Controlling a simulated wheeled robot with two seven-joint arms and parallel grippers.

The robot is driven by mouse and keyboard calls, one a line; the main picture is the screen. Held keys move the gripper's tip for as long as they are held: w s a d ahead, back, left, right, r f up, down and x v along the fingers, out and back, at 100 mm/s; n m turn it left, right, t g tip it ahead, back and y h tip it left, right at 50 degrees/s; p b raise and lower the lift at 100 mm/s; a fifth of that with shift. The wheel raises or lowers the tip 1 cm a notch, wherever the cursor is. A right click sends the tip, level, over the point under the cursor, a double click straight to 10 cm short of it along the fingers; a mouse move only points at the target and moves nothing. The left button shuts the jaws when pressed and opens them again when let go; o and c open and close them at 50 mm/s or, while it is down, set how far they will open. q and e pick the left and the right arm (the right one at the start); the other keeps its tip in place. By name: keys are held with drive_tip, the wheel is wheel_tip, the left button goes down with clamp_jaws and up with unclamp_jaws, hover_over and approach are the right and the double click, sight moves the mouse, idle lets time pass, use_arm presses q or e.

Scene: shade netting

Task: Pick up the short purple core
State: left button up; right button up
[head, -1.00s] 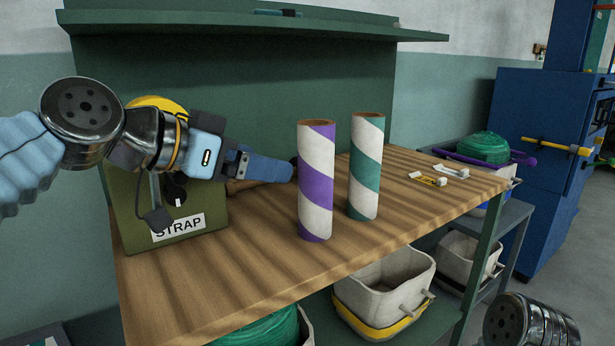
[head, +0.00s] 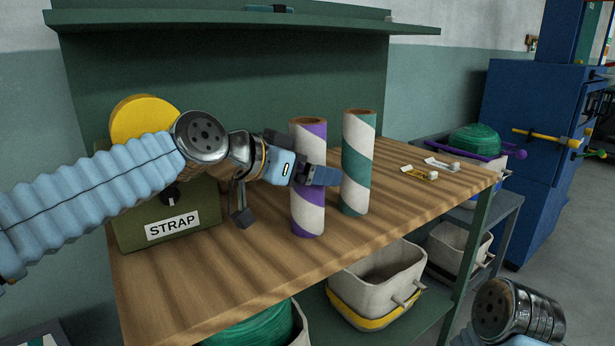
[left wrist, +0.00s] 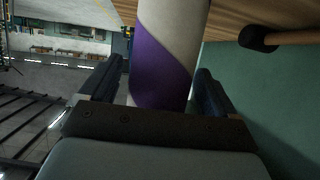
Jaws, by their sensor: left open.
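The purple-and-white spiral core (head: 308,217) stands upright on the wooden bench. My left gripper (head: 318,176) reaches it from the left at about mid-height, with a dark finger across its front. In the left wrist view the core (left wrist: 165,70) stands between the two spread fingers of the left gripper (left wrist: 160,84), which is open. Small gaps show beside the core; contact is not clear. Part of the core is hidden behind the finger in the head view. My right gripper is out of view; only a metallic part of that arm shows at the lower right.
A teal-and-white core (head: 357,170) stands close to the right of the purple one. A green STRAP box (head: 140,228) is at left. Small tools (head: 420,173) lie near the bench's right end. A black-headed tool with a wooden handle (left wrist: 258,39) shows in the left wrist view.

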use_arm(q)
drive_tip(key=shift+c, duration=0.3)
drive_tip(key=c, duration=1.2)
drive_tip(key=shift+o, duration=0.2)
drive_tip(key=shift+r, duration=0.1)
